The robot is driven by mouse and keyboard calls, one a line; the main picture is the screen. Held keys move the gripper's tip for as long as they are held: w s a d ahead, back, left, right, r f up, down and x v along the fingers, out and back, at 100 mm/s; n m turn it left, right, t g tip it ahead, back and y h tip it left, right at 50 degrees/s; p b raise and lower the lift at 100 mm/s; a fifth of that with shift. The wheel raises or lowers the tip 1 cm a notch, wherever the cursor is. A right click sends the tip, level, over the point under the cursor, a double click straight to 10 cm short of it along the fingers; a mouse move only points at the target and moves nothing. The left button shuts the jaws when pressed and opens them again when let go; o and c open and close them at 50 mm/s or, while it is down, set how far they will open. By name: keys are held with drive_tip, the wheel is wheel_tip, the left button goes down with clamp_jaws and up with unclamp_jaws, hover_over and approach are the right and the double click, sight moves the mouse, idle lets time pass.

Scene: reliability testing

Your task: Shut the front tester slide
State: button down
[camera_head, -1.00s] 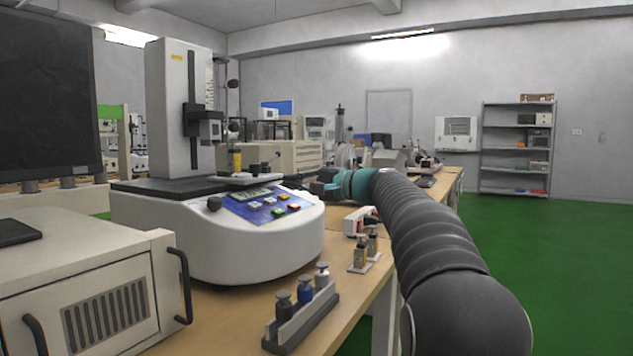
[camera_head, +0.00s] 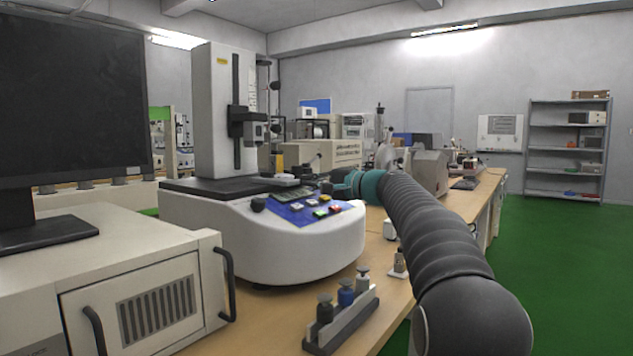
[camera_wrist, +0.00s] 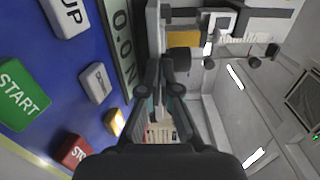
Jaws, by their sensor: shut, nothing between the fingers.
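The white tester (camera_head: 285,240) stands on the bench, with a tall column and a blue button panel (camera_head: 312,210) on its sloped front. A thin light-grey plate (camera_head: 268,181), apparently the slide, sticks out to the right above the panel, beside the black stage (camera_head: 205,188). A dark knob shows near its outer end. My gripper (camera_head: 330,187) is shut and empty at the panel's upper right, close to the plate; I cannot tell whether they touch. In the wrist view my shut fingers (camera_wrist: 168,68) are beside the display (camera_wrist: 122,45) and buttons.
A rack of small weights (camera_head: 342,318) stands at the bench's front edge. A white cabinet with black handles (camera_head: 150,290) and a dark monitor (camera_head: 70,90) fill the left. More instruments stand behind the tester. The green floor (camera_head: 560,270) at right is clear.

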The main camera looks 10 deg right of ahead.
sight(297, 178)
drive_tip(key=p+x, duration=0.1)
drive_tip(key=x, duration=0.3)
drive_tip(key=shift+w+a+p, duration=0.2)
drive_tip(key=shift+a+p, duration=0.05)
drive_tip(key=shift+p, duration=0.15)
drive_tip(key=shift+d, duration=0.1)
